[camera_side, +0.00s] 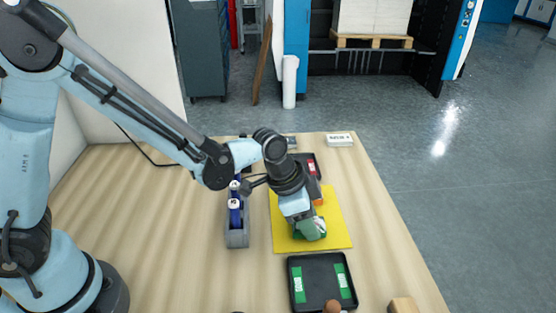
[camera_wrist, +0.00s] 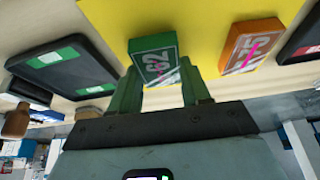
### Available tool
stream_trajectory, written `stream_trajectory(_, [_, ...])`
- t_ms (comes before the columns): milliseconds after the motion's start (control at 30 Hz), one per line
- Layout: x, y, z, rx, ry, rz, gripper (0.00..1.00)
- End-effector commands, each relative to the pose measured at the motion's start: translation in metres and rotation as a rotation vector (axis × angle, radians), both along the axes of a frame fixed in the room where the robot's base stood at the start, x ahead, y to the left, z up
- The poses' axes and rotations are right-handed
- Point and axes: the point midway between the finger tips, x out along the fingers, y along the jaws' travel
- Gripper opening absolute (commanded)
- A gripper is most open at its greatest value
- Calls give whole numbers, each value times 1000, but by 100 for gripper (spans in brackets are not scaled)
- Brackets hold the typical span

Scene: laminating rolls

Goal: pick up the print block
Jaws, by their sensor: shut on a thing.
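A green print block (camera_wrist: 152,58) with a pale "62" on its face is between the two green fingers of my gripper (camera_wrist: 160,75) in the wrist view. The fingers are shut on it. In the side view my gripper (camera_side: 310,229) points down over the yellow mat (camera_side: 281,239), and the block is mostly hidden by it. I cannot tell whether the block touches the mat. An orange block (camera_wrist: 250,46) with a number and a pink mark lies apart from my gripper, also on the yellow mat; it shows in the side view (camera_side: 318,202).
A black tray with green labels (camera_side: 322,270) lies in front of the mat, and a dark tray with a red label (camera_side: 311,167) lies behind. A grey rack (camera_side: 237,239) with blue rollers stands left of the mat. A wooden block (camera_side: 403,305) sits at the front right.

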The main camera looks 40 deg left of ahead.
Motion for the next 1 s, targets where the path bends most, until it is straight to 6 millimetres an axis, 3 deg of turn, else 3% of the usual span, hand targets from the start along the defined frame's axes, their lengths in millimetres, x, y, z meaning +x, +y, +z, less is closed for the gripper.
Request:
stream_trajectory(233, [-1, 0, 35, 0, 1, 1, 17])
stream_trajectory(700, [-77, -53, 89, 1, 0, -5, 17])
stream_trajectory(900, [-92, -62, 101, 1, 1, 3, 17])
stream_trajectory(1000, [-89, -53, 106, 2, 1, 43, 17])
